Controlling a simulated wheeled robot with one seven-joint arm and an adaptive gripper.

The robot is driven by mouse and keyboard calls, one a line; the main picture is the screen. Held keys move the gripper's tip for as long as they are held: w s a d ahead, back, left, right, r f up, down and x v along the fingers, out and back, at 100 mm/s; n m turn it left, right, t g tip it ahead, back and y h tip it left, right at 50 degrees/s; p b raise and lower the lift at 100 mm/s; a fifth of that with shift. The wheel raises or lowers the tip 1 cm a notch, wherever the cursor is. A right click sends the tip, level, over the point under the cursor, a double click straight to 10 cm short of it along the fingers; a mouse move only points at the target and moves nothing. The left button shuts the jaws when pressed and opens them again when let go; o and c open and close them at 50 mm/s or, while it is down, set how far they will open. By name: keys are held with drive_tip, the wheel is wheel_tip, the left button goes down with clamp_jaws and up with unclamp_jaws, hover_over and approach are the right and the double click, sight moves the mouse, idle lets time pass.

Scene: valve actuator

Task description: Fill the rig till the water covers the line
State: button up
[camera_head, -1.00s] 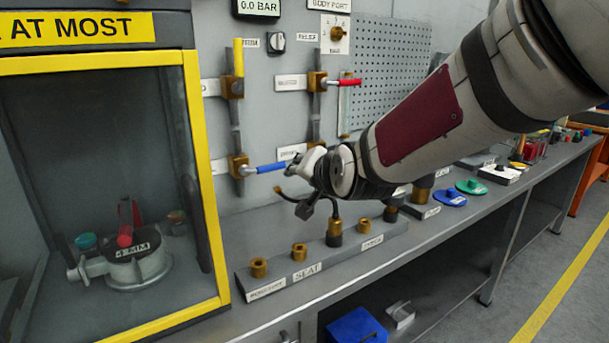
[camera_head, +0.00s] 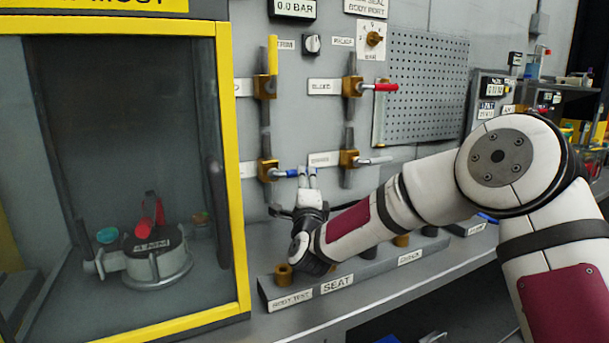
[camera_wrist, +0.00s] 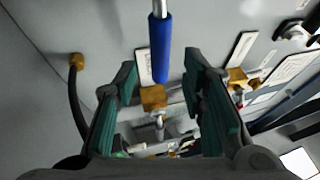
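The rig's wall panel carries several brass valves on upright pipes. The blue handle (camera_head: 284,172) at lower left points right, toward my gripper (camera_head: 308,172). In the wrist view, the blue handle (camera_wrist: 160,48) reaches down between the spread, green-lined fingers of my gripper (camera_wrist: 160,70), which is open and holds nothing; contact cannot be told. The yellow handle (camera_head: 272,54) points up, the red handle (camera_head: 385,87) points right, and a grey handle (camera_head: 376,160) points right. The pressure display (camera_head: 296,8) reads 0.0 BAR. I cannot make out a water level or line.
A yellow-framed cabinet (camera_head: 232,150) stands left, with a valve body (camera_head: 155,258) and red lever behind its window. A seat rack (camera_head: 335,284) with brass fittings lies on the bench below my gripper. A pegboard (camera_head: 428,85) and relief dial (camera_head: 374,38) are at right.

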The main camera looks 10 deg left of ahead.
drive_tip(key=shift+x, duration=2.7)
drive_tip(key=shift+c, duration=0.4)
clamp_jaws()
